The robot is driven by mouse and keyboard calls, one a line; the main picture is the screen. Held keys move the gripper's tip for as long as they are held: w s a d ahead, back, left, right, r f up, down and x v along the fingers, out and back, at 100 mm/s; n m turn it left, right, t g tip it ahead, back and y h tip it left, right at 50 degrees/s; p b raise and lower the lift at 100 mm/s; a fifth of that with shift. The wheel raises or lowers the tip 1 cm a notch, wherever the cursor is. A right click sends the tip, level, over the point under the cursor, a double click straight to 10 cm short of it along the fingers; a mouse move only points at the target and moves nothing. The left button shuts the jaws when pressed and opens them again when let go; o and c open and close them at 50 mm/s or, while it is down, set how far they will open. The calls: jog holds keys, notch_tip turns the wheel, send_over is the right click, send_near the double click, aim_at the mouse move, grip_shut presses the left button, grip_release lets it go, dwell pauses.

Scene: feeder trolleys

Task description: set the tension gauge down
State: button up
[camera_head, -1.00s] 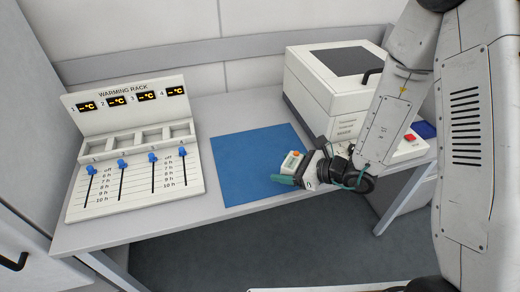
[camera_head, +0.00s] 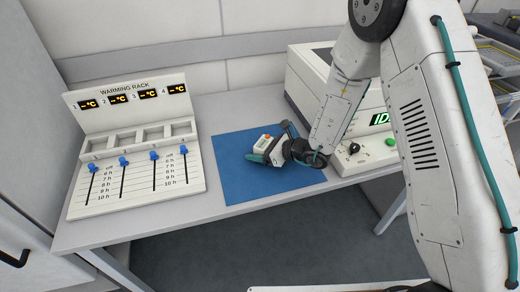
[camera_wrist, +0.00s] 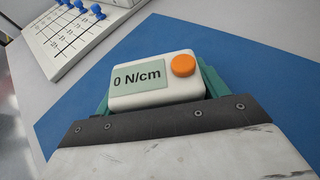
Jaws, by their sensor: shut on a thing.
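The tension gauge (camera_wrist: 151,80) is a small white box with an orange button and a display reading "0 N/cm". It also shows in the head view (camera_head: 263,143). My gripper (camera_head: 266,154) is shut on it, with teal fingers on either side of the box. The gripper and gauge are over the blue mat (camera_head: 235,181), in its middle. The mat also fills much of the wrist view (camera_wrist: 225,45). The gauge's underside is hidden, so I cannot tell whether it touches the mat.
The warming rack (camera_head: 130,188) with blue sliders stands left of the mat. A white machine (camera_head: 302,80) with a green display stands at the right, partly behind my arm. The grey table (camera_head: 205,215) ends at its front edge. The mat around the gauge is clear.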

jog(key=shift+f, duration=0.2)
jog(key=o, duration=1.4)
jog(key=shift+d+r, duration=0.15)
jog(key=v, duration=1.1)
jog(key=shift+s+d+r, duration=0.15)
jog(key=shift+s+d, duration=0.1)
jog(key=shift+s, duration=0.05)
